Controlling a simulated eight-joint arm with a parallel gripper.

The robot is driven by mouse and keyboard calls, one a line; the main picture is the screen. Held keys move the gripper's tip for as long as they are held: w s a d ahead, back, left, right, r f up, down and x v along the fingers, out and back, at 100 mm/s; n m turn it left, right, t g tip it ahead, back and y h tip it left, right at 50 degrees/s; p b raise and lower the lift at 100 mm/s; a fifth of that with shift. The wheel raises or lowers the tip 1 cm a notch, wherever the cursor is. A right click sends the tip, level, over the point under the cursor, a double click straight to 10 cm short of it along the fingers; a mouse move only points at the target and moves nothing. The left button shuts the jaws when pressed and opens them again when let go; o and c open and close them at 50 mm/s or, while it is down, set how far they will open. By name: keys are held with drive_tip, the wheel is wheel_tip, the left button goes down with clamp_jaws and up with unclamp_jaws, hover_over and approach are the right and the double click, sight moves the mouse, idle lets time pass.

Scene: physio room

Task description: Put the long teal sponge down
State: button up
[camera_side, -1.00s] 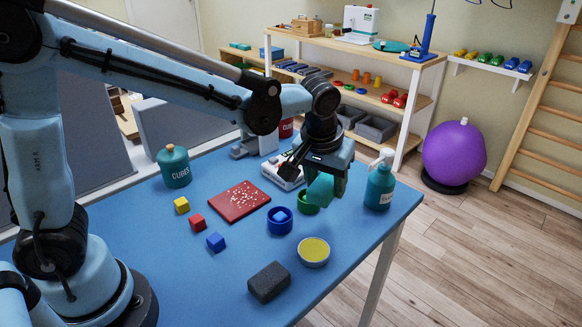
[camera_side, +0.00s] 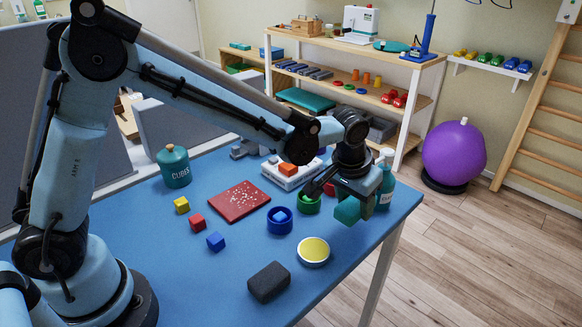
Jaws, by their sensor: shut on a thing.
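The teal sponge (camera_side: 347,210) is between the jaws of my gripper (camera_side: 358,203), near the right edge of the blue table. My gripper is shut on it and points down. The sponge's lower end is close to the table top; I cannot tell whether it touches. Part of the sponge is hidden by the jaws. The blue table (camera_side: 190,280) is under it.
A teal bottle (camera_side: 386,190) stands just behind my gripper, partly hidden. A green bowl (camera_side: 307,205), a blue bowl (camera_side: 280,221) and a yellow-topped round tin (camera_side: 313,251) are to the left. A dark grey block (camera_side: 268,282) lies in front.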

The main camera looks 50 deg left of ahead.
drive_tip(key=shift+w+a+f, duration=0.5)
drive_tip(key=shift+w+a, duration=0.05)
drive_tip(key=shift+f, duration=2)
drive_tip(key=shift+f, duration=0.1)
drive_tip(key=o, duration=1.1)
